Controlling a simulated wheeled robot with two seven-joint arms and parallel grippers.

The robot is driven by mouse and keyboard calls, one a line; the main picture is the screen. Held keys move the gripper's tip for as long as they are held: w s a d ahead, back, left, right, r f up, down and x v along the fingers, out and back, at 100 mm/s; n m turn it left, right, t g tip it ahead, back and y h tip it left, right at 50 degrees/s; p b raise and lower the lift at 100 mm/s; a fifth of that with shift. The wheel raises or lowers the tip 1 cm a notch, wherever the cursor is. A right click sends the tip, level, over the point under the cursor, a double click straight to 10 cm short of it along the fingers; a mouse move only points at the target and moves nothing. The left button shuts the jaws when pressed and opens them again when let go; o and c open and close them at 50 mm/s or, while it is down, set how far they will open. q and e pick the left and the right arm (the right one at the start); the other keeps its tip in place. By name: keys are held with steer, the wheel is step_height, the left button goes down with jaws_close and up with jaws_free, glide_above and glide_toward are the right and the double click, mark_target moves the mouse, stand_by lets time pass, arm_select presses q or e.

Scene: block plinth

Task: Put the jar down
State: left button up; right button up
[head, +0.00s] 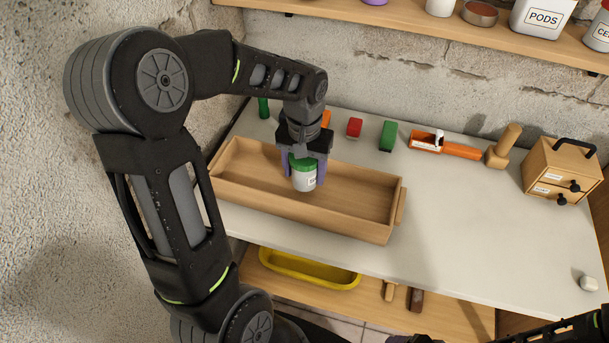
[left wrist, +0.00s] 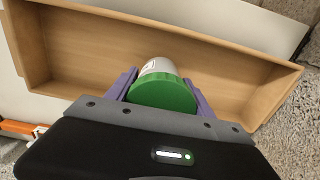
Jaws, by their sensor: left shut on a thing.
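The jar (head: 305,180) is white with a green lid and a small printed label. My left gripper (head: 306,172) points down and is shut on the jar, with its purple fingers on either side. The jar is upright over the inside of a long wooden tray (head: 330,222). I cannot tell if its base touches the tray floor. In the left wrist view the green lid (left wrist: 163,94) sits between the fingers (left wrist: 160,92), with the tray (left wrist: 60,60) beyond it. My right gripper is not in view.
An orange tool (head: 445,146), a wooden mallet (head: 503,146) and a small drawer box (head: 562,172) are farther right. A yellow bin (head: 310,271) is on the lower shelf.

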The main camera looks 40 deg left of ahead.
arm_select(q)
step_height(320, 180, down, 2)
steer(key=shift+f, duration=0.2)
steer(key=shift+f, duration=0.1)
steer(key=o, duration=1)
steer(key=shift+f, duration=0.1)
steer(key=o, duration=0.4)
steer(key=shift+o, duration=0.2)
steer(key=shift+r, duration=0.2)
step_height(320, 180, up, 12)
steer(key=shift+r, duration=0.1)
